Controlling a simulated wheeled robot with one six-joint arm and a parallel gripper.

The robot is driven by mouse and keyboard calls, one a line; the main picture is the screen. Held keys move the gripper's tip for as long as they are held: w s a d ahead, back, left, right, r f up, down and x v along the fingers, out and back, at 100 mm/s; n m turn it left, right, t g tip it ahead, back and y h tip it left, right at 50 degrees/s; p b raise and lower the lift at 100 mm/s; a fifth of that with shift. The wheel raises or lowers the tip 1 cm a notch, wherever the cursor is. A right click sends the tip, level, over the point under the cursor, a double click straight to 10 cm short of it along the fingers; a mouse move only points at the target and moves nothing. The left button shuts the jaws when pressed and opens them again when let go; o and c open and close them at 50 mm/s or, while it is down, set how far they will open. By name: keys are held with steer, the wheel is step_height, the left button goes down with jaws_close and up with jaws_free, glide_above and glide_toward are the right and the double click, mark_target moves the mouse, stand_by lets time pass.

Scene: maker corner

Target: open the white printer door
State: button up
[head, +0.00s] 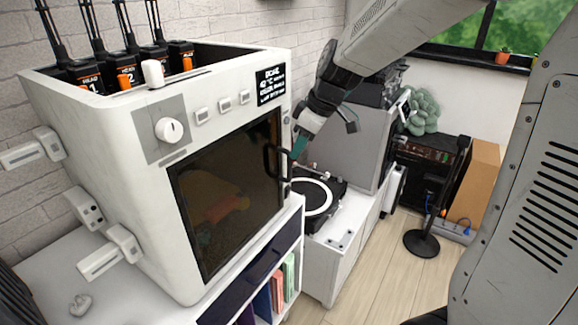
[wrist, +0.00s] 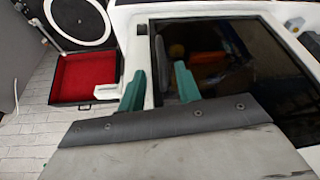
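The white printer (head: 140,215) stands on a white cabinet at the left. Its door, a dark glass panel (head: 225,200), looks shut and flush with the front; an orange shape shows dimly behind the glass. A black handle (head: 268,163) stands out at the door's right edge. My gripper (head: 300,144) is just right of the handle, near its upper part. In the wrist view, the teal fingers of my gripper (wrist: 160,84) are apart before the door's edge and glass (wrist: 260,85).
A turntable (head: 316,194) sits on a low white cabinet right of the printer, its red part (wrist: 84,78) showing in the wrist view. A grey box-shaped machine (head: 345,150) stands behind it. A black stand (head: 425,240) is on the floor.

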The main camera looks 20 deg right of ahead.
mark_target(289, 177)
steer(key=x, duration=0.7)
steer(key=shift+a+f, duration=0.1)
steer(key=shift+f, duration=0.15)
jaws_close()
